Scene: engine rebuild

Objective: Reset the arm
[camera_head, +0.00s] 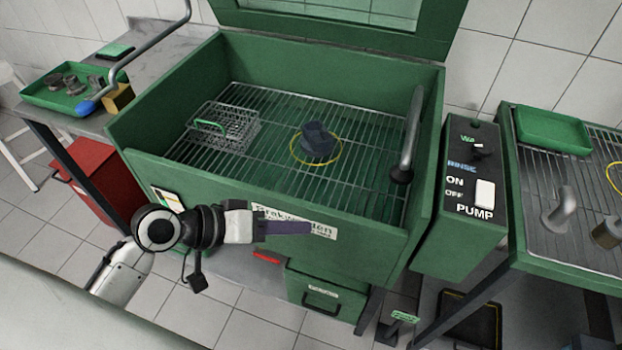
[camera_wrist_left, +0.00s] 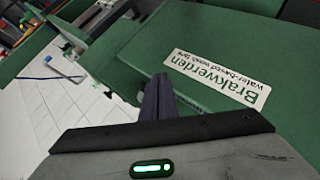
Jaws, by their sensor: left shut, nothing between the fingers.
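My left arm comes in from the left in the head view. Its left gripper (camera_head: 310,228) is in front of the green washer's front wall, close to the white Brakwerden label (camera_head: 268,212). The purple-grey fingers are together with nothing between them. In the left wrist view the shut fingers (camera_wrist_left: 157,98) point at the green wall, and the label (camera_wrist_left: 217,78) shows to their right. My right gripper is not in view.
The open green wash basin (camera_head: 422,235) holds a wire basket (camera_head: 240,128) and a dark part (camera_head: 318,140) inside a yellow ring. A pump control box (camera_head: 462,235) stands to its right. A green tray (camera_head: 40,98) lies on the left bench. A red cabinet (camera_head: 95,185) stands below.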

